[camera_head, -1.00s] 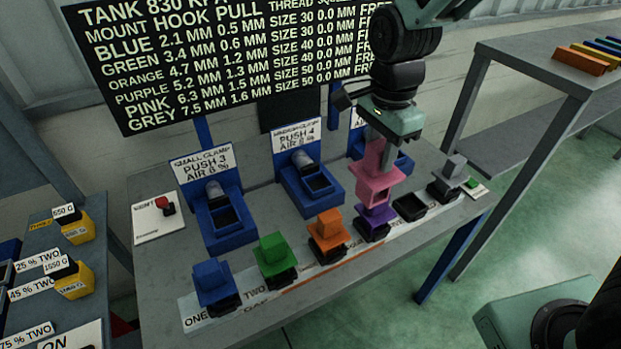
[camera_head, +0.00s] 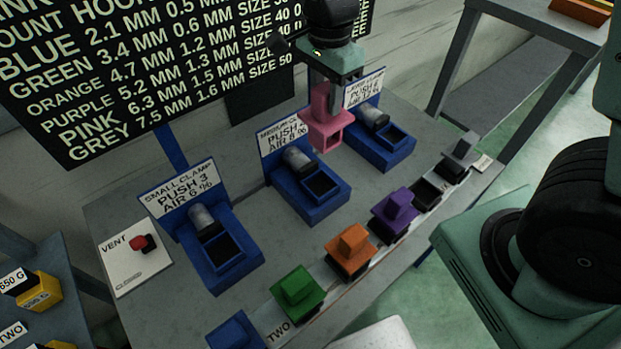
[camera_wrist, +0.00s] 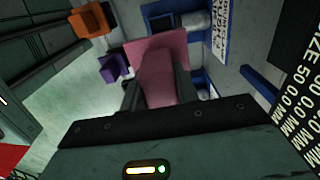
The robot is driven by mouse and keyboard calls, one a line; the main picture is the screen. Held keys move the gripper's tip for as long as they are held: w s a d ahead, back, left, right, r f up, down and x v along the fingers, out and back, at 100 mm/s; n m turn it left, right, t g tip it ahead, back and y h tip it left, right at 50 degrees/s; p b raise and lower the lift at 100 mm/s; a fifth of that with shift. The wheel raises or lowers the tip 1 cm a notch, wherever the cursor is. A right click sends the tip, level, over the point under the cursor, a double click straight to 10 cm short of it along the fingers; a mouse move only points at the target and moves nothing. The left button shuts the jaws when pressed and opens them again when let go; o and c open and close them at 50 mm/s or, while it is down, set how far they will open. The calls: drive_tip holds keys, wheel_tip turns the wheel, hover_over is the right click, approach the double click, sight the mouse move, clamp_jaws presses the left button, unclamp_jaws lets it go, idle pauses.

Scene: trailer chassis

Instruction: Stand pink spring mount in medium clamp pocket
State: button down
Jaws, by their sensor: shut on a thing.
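The pink spring mount (camera_head: 325,128) hangs from my gripper (camera_head: 328,88), held above the bench between the medium and large clamps. My gripper is shut on its upper part. In the wrist view the pink mount (camera_wrist: 163,65) sits between the two dark fingers. The medium clamp (camera_head: 305,187) is a blue block with a grey cylinder and an open dark pocket (camera_head: 320,184). The mount is above and to the right of that pocket, apart from it. Part of the clamp's label is hard to read.
The small clamp (camera_head: 215,247) stands left and another blue clamp (camera_head: 382,140) right. Blue, green (camera_head: 297,290), orange (camera_head: 349,250), purple (camera_head: 394,210) and grey (camera_head: 460,150) mounts line the front edge, with one empty holder (camera_head: 428,192). A vent panel (camera_head: 135,258) lies at the left.

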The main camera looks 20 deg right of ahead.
sight(323, 122)
drive_tip(key=shift+w+a, duration=0.15)
drive_tip(key=shift+w, duration=0.25)
wheel_tip(323, 122, down, 7)
drive_tip(key=b, duration=0.3)
drive_tip(key=shift+r+b, duration=0.1)
drive_tip(key=shift+b, duration=0.25)
wheel_tip(323, 122, down, 10)
drive_tip(key=p, duration=0.2)
drive_tip(key=shift+p, duration=0.35)
drive_tip(key=shift+f, duration=0.2)
drive_tip(key=c, duration=1.1)
unclamp_jaws()
drive_tip(key=shift+s, duration=0.1)
drive_tip(key=shift+o, duration=0.2)
